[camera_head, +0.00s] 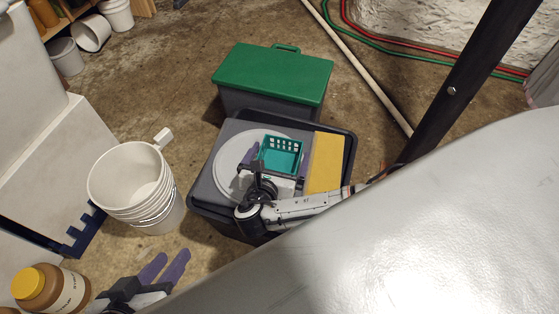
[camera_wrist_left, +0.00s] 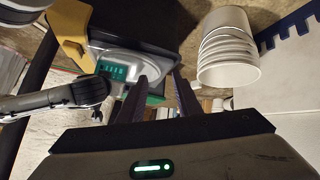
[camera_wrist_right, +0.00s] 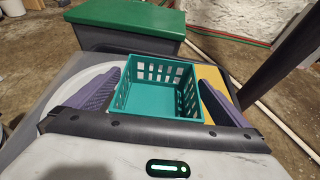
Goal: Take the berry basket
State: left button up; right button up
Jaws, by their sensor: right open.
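The teal berry basket (camera_head: 281,157) sits upright on top of a dark grey bin, partly over a round white disc (camera_head: 232,163). In the right wrist view the open basket (camera_wrist_right: 158,100) looks empty and lies between the two purple fingers of my right gripper (camera_wrist_right: 165,92). The fingers are spread wide on its left and right sides; I cannot tell whether they touch it. In the head view my right gripper (camera_head: 276,163) is at the basket's near side. My left gripper (camera_head: 165,266) is open and empty at the lower left, away from the basket.
The dark bin's rim (camera_head: 350,150) surrounds the disc and a yellow item (camera_head: 325,163). A green-lidded bin (camera_head: 273,73) stands behind it. Stacked white buckets (camera_head: 135,180) stand left of the bin, and a yellow-capped jar (camera_head: 50,287) is at lower left. A dark post (camera_head: 465,75) rises at right.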

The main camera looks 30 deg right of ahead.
jog(key=shift+w+d, duration=0.1)
jog(key=c, duration=0.9)
